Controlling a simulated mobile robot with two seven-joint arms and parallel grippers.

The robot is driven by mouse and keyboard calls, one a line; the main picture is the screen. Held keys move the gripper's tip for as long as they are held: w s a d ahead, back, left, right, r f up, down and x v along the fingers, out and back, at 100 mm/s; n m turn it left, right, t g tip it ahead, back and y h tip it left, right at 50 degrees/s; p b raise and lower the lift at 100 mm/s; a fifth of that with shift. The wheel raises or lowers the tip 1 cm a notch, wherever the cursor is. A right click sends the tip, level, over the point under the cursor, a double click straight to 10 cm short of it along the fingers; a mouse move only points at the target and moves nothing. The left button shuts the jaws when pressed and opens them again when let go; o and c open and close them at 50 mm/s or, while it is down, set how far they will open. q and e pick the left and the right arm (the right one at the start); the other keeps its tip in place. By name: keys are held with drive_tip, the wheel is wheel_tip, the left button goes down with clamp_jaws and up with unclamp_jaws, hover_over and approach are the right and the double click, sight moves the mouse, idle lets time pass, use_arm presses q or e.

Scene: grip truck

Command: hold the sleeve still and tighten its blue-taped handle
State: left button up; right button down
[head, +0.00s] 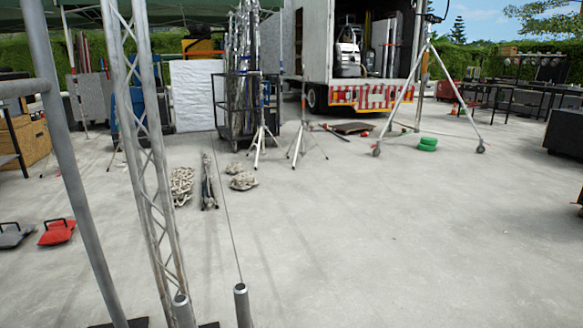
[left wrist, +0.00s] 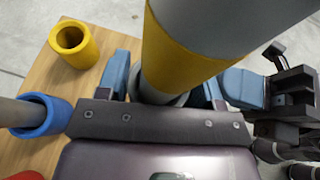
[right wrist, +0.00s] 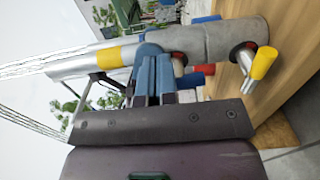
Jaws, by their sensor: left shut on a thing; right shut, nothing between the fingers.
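In the right wrist view, the grey sleeve (right wrist: 222,42) lies around a paler pole with a yellow band (right wrist: 112,57). In the left wrist view, the pole with its yellow band (left wrist: 185,58) rises between the fingers of my left gripper (left wrist: 165,95). That gripper is shut on the sleeve just below the band; the contact is mostly hidden. A blue-taped handle (left wrist: 40,117) with a grey bar shows at left. My right gripper (right wrist: 157,78) is shut and empty beside the sleeve; whether it touches is unclear. The head view shows neither gripper.
A yellow-taped end (left wrist: 75,43) stands over a wooden surface (left wrist: 105,45). Another yellow-taped handle (right wrist: 263,62) sticks out from the sleeve. In the head view, a lattice truss (head: 143,130) stands close at left, with open concrete floor (head: 390,230) at right.

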use_arm(q)
drive_tip(key=shift+r, duration=0.15)
use_arm(e)
drive_tip(key=shift+f, duration=0.9)
idle(0.4)
drive_tip(key=shift+f, duration=0.4)
drive_tip(key=shift+d+f, duration=0.1)
idle(0.5)
drive_tip(key=v, duration=0.6)
drive_tip(key=shift+d, duration=0.25)
drive_tip(key=shift+w+f, duration=0.1)
idle(0.3)
use_arm(q)
drive_tip(key=o, duration=1.4)
drive_tip(key=shift+a, duration=0.1)
